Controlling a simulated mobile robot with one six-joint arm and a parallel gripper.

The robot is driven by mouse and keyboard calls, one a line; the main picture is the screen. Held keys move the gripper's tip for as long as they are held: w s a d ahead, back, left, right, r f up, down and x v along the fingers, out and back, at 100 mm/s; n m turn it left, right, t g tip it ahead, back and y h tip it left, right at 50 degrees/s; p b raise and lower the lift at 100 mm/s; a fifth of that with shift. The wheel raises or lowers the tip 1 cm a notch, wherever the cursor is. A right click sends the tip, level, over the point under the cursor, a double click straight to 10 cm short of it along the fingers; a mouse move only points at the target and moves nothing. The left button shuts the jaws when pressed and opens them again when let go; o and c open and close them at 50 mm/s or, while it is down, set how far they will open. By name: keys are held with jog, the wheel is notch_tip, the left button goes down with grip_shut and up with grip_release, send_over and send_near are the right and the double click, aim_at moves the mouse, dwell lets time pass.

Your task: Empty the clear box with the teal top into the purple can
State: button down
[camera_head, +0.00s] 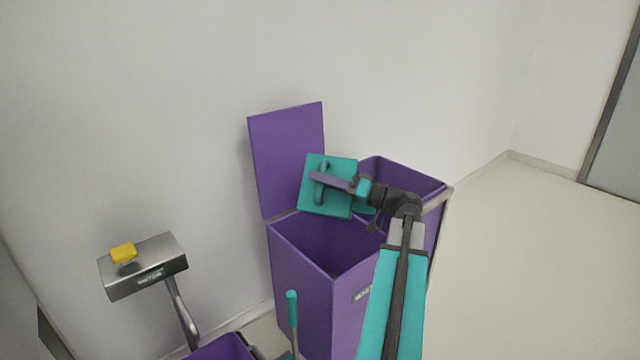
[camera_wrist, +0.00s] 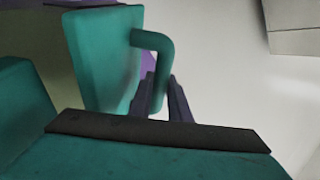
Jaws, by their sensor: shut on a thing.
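The purple can (camera_head: 303,288) stands open by the wall, with its lid (camera_head: 287,160) raised. The teal top (camera_head: 340,173) of the box is above the can's opening, tipped so its handled face points toward the head camera. My gripper (camera_head: 335,186) is shut on the top's teal handle (camera_wrist: 153,40). In the wrist view my gripper's fingers (camera_wrist: 166,97) reach the handle, and the teal top (camera_wrist: 105,60) shows beside them. The clear body is mostly hidden behind the top; its contents cannot be seen.
A second open purple bin section (camera_head: 402,172) adjoins at the right. At the lower left a metal box (camera_head: 150,272) on a post carries a yellow block (camera_head: 123,253). A teal-handled tool (camera_head: 292,310) stands in front of the can. The floor at the right is clear.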

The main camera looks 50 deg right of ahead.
aim_at(318, 196)
jog(key=shift+s+a+f+n+y+b, duration=0.2)
jog(key=shift+a+f+n+b, duration=0.25)
jog(key=shift+b, duration=0.85)
jog(key=shift+s+a+f+n+y+b, duration=0.2)
jog(key=shift+f+n+b, duration=0.5)
jog(key=shift+b, duration=0.65)
jog(key=shift+s+a+f+n+b, duration=0.15)
jog(key=shift+a+f+n+b, duration=0.35)
jog(key=shift+b, duration=0.8)
jog(key=shift+s+a+f+n+b, duration=0.1)
jog(key=shift+f+n+b, duration=0.05)
jog(key=shift+n+b, duration=0.3)
